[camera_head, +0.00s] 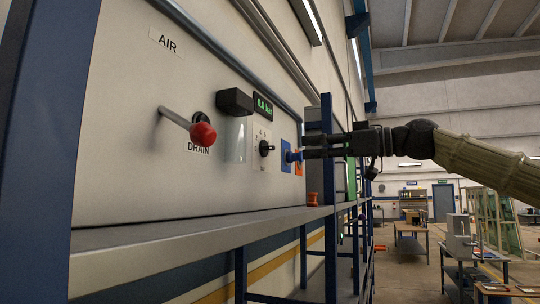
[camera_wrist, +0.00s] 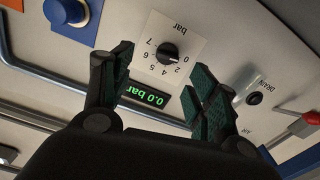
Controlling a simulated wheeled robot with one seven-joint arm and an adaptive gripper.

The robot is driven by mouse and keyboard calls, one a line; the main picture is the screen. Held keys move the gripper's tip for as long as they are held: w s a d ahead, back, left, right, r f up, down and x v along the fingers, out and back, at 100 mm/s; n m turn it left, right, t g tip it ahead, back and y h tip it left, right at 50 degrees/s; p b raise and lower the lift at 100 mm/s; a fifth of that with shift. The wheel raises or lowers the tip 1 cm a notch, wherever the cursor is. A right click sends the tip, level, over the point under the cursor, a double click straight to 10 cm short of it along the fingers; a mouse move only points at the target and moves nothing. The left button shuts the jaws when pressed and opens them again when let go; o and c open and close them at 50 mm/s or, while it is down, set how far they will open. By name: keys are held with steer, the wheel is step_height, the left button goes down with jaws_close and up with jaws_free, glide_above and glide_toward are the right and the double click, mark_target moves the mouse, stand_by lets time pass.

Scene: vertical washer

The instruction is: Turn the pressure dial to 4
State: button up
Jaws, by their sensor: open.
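The pressure dial is a black knob on a white plate marked "bar"; its knob (camera_head: 266,148) shows on the panel in the head view. In the wrist view the knob (camera_wrist: 168,52) appears upside down, with its pale mark towards 0. The green display (camera_head: 263,106) reads 0.0 bar; it also shows in the wrist view (camera_wrist: 147,97). My gripper (camera_head: 304,148) is at the right end of the panel in the head view, in front of the blue knob. In the wrist view my gripper (camera_wrist: 157,66) is open and empty, its fingers framing the dial, apart from it.
A blue knob (camera_head: 292,157) sits right of the dial. A drain lever with a red ball (camera_head: 202,133) sticks out at the left. A black unit with a clear bowl (camera_head: 236,138) lies between them.

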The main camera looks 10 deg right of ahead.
mark_target(273, 147)
steer(key=p+x, duration=0.1)
steer(key=x, duration=0.1)
steer(key=p+x, duration=0.1)
steer(key=x, duration=0.2)
steer(key=p+x, duration=0.1)
steer(key=x, duration=0.2)
steer(key=shift+s+a+r, duration=0.2)
steer(key=shift+a+r, duration=0.05)
steer(key=shift+s+a+r+p, duration=0.15)
steer(key=shift+a+p, duration=0.15)
steer(key=shift+a, duration=0.1)
steer(key=shift+s+a+r+p, duration=0.15)
steer(key=shift+a+p, duration=0.15)
steer(key=shift+a, duration=0.1)
steer(key=shift+w+a+f, duration=0.2)
steer(key=shift+w+f, duration=0.1)
steer(key=shift+w, duration=0.3)
steer(key=shift+s+d+r, duration=0.15)
steer(key=shift+s, duration=0.15)
steer(key=shift+c, duration=1.2)
steer(key=c, duration=0.8)
